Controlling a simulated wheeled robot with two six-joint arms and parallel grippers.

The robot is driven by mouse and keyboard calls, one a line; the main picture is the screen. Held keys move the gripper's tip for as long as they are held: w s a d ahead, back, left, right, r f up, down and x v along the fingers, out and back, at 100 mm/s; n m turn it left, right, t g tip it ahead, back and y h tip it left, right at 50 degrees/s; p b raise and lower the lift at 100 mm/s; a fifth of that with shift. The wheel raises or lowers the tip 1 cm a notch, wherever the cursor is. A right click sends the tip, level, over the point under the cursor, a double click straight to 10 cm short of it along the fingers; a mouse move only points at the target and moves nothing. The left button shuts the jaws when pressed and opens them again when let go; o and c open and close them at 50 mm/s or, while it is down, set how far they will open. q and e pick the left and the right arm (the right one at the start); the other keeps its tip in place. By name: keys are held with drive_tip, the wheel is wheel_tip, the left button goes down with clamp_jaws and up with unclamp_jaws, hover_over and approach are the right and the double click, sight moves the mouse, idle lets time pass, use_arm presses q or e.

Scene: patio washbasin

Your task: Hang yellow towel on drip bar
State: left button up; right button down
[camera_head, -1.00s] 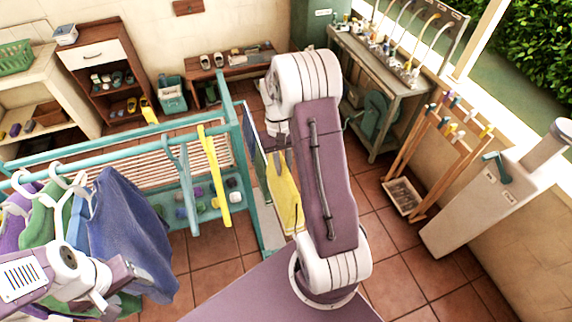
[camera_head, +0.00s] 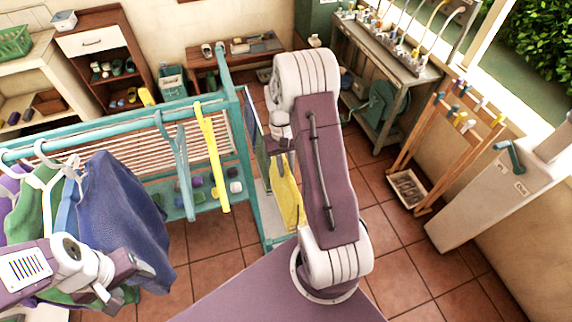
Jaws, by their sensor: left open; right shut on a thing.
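A yellow towel (camera_head: 285,197) hangs down just left of my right forearm, beside the right end of the teal drying rack (camera_head: 233,130); its right part is hidden by the arm. My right gripper (camera_head: 280,150) is shut on the towel's upper end, its fingertips mostly hidden. Dark cloth (camera_head: 261,160) hangs right behind the towel at the rack's end. I cannot tell which rail is the drip bar, or whether the towel touches one. My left gripper (camera_head: 112,284) is open and empty at lower left, in front of the hanging clothes.
Blue, green and purple garments (camera_head: 125,215) hang from white hangers on the rack's left. A yellow strip (camera_head: 213,160) and a grey-teal strip (camera_head: 180,165) hang over its front rail. A wooden stand (camera_head: 450,140) is at right. The tiled floor between is clear.

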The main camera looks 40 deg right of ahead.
drive_tip(key=w+b+x, duration=0.1)
drive_tip(key=b+x, duration=0.2)
drive_tip(key=x, duration=0.3)
drive_tip(key=w+b+x, duration=0.1)
drive_tip(key=b+x, duration=0.3)
drive_tip(key=x, duration=0.2)
drive_tip(key=w+d+f+b+x, duration=0.1)
drive_tip(key=w+b+x, duration=0.1)
drive_tip(key=b+x, duration=0.2)
drive_tip(key=shift+x, duration=0.95)
drive_tip(key=shift+d, duration=0.15)
drive_tip(key=c, duration=1.2)
unclamp_jaws()
drive_tip(key=p+v, duration=0.2)
drive_tip(key=v, duration=0.1)
drive_tip(key=s+p+v, duration=0.1)
drive_tip(key=p+v, duration=0.2)
drive_tip(key=s+p+v, duration=0.1)
drive_tip(key=p+v, duration=0.2)
drive_tip(key=shift+a+r, duration=0.25)
drive_tip(key=shift+a, duration=0.1)
drive_tip(key=shift+f, duration=0.1)
